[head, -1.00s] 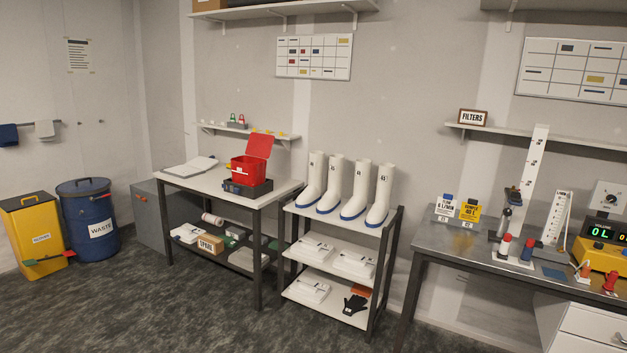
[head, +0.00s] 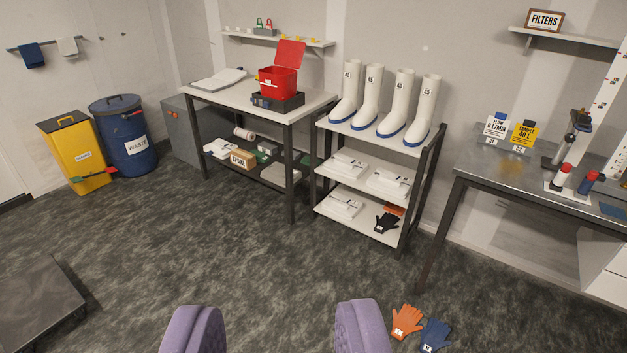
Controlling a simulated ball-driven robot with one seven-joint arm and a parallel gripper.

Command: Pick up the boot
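Several tall white boots with blue soles stand upright in a row on the top shelf of a rack. They are the far left boot (head: 346,93), a second boot (head: 369,98), a third boot (head: 397,104) and the far right boot (head: 424,110). Each has a small dark mark near its top, too small to read surely. My gripper (head: 277,312) shows at the bottom edge as two purple padded fingers, spread wide with only floor between them. It is open and empty, well in front of the rack and apart from the boots. The lower finger parts are cut off.
The rack (head: 320,121) stands between a table with a red box (head: 278,83) and a metal bench (head: 490,170). An orange glove (head: 406,321) and a blue glove (head: 435,335) lie on the floor at bottom right. A low dark platform (head: 38,305) is at left. The middle floor is clear.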

